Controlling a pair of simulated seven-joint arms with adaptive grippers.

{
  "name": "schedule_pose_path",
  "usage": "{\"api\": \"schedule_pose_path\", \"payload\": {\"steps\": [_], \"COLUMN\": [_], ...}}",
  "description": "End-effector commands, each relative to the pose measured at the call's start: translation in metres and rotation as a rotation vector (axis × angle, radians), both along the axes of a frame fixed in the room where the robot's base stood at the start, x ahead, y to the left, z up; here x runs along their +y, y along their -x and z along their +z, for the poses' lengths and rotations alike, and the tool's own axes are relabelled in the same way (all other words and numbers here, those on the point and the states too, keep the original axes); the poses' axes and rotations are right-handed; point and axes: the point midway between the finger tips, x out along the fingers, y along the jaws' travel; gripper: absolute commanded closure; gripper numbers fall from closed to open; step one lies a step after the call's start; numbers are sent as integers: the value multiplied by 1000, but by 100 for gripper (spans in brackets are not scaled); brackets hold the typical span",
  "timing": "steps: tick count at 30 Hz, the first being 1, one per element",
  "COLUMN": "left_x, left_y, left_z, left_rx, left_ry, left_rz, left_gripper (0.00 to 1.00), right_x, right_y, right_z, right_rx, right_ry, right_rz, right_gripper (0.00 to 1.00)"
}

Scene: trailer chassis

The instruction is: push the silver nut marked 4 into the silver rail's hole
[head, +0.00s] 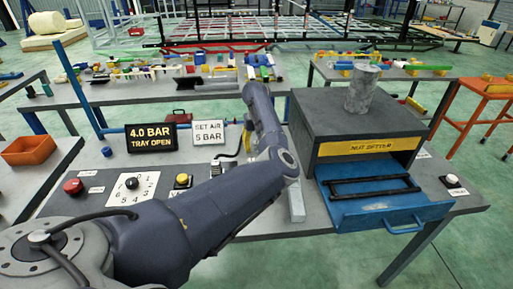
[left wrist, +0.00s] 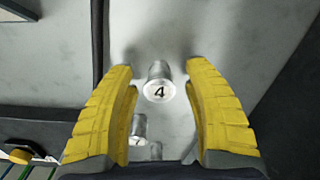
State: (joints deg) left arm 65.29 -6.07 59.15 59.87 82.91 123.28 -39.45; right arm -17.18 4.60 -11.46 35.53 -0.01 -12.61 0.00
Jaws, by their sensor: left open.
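In the left wrist view, the silver nut marked 4 (left wrist: 159,88) stands between the two yellow fingers of my left gripper (left wrist: 160,76), with a gap on both sides. The gripper is open and holds nothing. A second silver nut, which looks marked 7 (left wrist: 138,128), is nearer the gripper's base, with part of another silver piece (left wrist: 155,150) beside it. In the head view my left arm reaches over the table, and its fingers cannot be made out. A light grey bar (head: 296,203) beside my arm may be the silver rail; no hole is discernible. My right gripper is not in view.
Two signs (head: 158,137) and several buttons stand at the left. An orange bin (head: 28,149) is farther left.

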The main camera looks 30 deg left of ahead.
Motion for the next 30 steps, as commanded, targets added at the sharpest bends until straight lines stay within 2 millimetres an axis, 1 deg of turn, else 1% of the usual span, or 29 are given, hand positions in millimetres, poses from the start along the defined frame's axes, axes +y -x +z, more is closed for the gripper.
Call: {"api": "schedule_pose_path", "payload": {"steps": [3,15,16,30], "left_x": [0,0,0,0], "left_y": [0,0,0,0], "left_z": [0,0,0,1], "left_rx": [0,0,0,0], "left_ry": [0,0,0,0], "left_rz": [0,0,0,0], "left_gripper": [51,97,100,100], "right_x": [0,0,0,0], "right_y": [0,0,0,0], "right_z": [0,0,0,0], "right_rx": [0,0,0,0], "right_ry": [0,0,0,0], "right_rz": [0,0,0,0], "right_gripper": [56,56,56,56]}}
